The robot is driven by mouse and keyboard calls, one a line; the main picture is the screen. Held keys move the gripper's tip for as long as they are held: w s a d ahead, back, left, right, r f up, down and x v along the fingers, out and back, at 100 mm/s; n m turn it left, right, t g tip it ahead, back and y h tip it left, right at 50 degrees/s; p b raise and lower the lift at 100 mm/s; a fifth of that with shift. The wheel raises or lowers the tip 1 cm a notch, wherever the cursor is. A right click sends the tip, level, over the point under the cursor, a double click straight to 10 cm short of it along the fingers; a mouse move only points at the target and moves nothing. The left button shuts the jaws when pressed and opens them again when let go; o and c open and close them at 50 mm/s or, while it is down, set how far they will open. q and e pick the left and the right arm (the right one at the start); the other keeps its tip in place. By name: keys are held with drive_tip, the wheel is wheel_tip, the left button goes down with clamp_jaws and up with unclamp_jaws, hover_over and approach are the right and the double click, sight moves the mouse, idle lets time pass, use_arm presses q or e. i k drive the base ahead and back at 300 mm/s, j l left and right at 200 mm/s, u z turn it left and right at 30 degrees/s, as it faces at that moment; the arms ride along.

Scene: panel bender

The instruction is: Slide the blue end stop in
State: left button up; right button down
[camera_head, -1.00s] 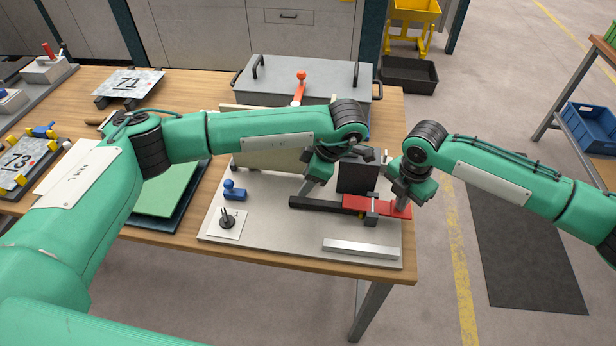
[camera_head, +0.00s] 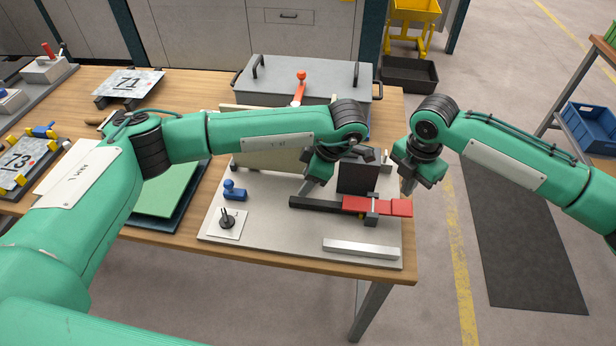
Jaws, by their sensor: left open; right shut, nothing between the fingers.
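The blue end stop (camera_head: 234,190), a small block with a round knob, sits on the left part of the grey base plate (camera_head: 275,233). My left gripper (camera_head: 309,188) points down over the plate, right of the blue end stop and apart from it, near the black bar (camera_head: 316,204); its fingertips are small and partly hidden by the wrist. My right gripper (camera_head: 406,190) is shut and empty, just above and behind the right end of the red slide (camera_head: 400,207). The red slide lies along the black bar.
A silver bar (camera_head: 360,248) lies at the plate's front right. A small white plate with black pins (camera_head: 227,222) is at its front left. A dark upright panel (camera_head: 357,178) stands behind the red slide. A grey lidded box (camera_head: 310,80) stands at the back.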

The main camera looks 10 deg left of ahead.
sight(230, 192)
drive_tip(key=k+l, duration=0.3)
drive_tip(key=k, duration=0.15)
drive_tip(key=k+l, duration=0.3)
drive_tip(key=k, duration=0.15)
drive_tip(key=k+l, duration=0.25)
drive_tip(key=k, duration=0.25)
